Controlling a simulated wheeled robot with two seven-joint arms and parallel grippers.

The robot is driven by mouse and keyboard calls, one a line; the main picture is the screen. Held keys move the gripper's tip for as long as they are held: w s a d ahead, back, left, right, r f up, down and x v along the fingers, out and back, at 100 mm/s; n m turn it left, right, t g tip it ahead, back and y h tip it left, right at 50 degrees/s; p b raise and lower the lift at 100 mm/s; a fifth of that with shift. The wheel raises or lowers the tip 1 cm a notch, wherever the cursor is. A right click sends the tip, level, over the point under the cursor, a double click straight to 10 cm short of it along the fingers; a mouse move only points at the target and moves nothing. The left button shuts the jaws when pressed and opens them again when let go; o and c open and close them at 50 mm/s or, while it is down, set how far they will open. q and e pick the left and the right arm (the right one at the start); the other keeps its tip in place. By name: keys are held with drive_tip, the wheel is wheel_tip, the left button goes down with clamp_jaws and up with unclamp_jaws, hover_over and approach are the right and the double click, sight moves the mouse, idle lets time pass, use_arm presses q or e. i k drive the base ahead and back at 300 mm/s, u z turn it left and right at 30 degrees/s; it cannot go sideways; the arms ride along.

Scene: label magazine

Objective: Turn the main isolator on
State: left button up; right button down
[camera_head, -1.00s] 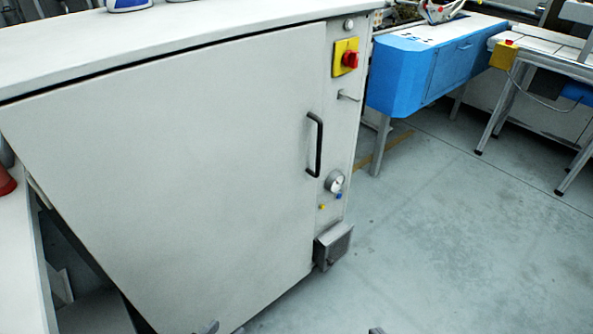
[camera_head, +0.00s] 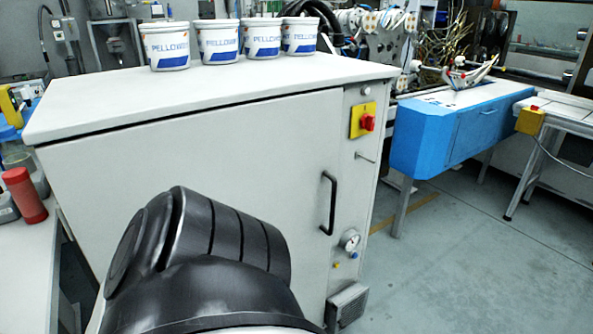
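The main isolator (camera_head: 367,122) is a red rotary handle on a yellow plate. It sits high on the narrow right-hand front strip of a white cabinet (camera_head: 230,150). Nothing covers it, but I cannot read its marked position. A large dark rounded link of my own arm stands in front of the cabinet door at the lower middle. No gripper fingers show, so neither gripper can be placed relative to the isolator.
The door has a black handle (camera_head: 328,203). Below the isolator are a small lever (camera_head: 365,157), a gauge (camera_head: 350,240) and a grey box (camera_head: 347,304). Several white tubs stand on top. A blue machine (camera_head: 440,140) stands at the right; floor between is clear.

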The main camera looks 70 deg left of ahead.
sight(367, 121)
drive_tip(key=i, duration=3.7)
drive_tip(key=u, duration=5.9)
drive_tip(key=i, duration=2.15)
